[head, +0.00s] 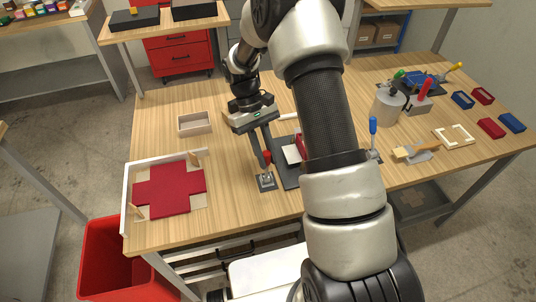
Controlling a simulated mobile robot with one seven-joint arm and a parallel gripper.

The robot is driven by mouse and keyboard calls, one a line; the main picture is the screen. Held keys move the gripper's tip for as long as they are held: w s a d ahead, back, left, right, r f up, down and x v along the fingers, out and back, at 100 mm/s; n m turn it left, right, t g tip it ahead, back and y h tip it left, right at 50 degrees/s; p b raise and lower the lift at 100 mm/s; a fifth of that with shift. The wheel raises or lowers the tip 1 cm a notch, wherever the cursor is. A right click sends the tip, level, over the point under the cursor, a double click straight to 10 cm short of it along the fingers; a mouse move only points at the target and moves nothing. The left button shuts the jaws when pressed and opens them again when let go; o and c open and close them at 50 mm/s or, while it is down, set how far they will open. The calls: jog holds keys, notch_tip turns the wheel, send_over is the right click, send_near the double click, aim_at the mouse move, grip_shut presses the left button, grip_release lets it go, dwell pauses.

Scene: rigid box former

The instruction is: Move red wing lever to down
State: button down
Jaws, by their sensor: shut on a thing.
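The red wing lever (267,157) has a red grip and stands up from a small grey base plate (266,183) near the front middle of the table. My gripper (265,160) reaches down to the lever from behind it, with its fingertips shut on the red grip. The fingers partly hide the grip. The lever looks roughly upright, but its exact angle is hard to tell. A blue-handled lever (373,125) stands to the right, past my arm.
A dark fixture (285,172) lies just right of the lever, partly hidden by my arm. A white-walled tray with a red cross-shaped sheet (170,188) is at the left. A small open box (195,123) sits behind it. Tools and coloured blocks fill the right side.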

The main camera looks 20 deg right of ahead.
jog(key=shift+w+f+g+b, duration=0.2)
jog(key=shift+w+g+b, duration=0.35)
jog(key=shift+w+g, duration=0.2)
jog(key=shift+w+f+g+b, duration=0.15)
jog(key=shift+w+g+b, duration=0.35)
jog(key=shift+w+g, duration=0.3)
jog(key=shift+w+f+g+b, duration=0.2)
jog(key=shift+w+g+b, duration=0.35)
jog(key=shift+w+g, duration=0.2)
jog(key=c, duration=1.6)
grip_release()
notch_tip(320, 180, up, 10)
jog(key=shift+r+p, duration=0.1)
jog(key=shift+p, duration=1.1)
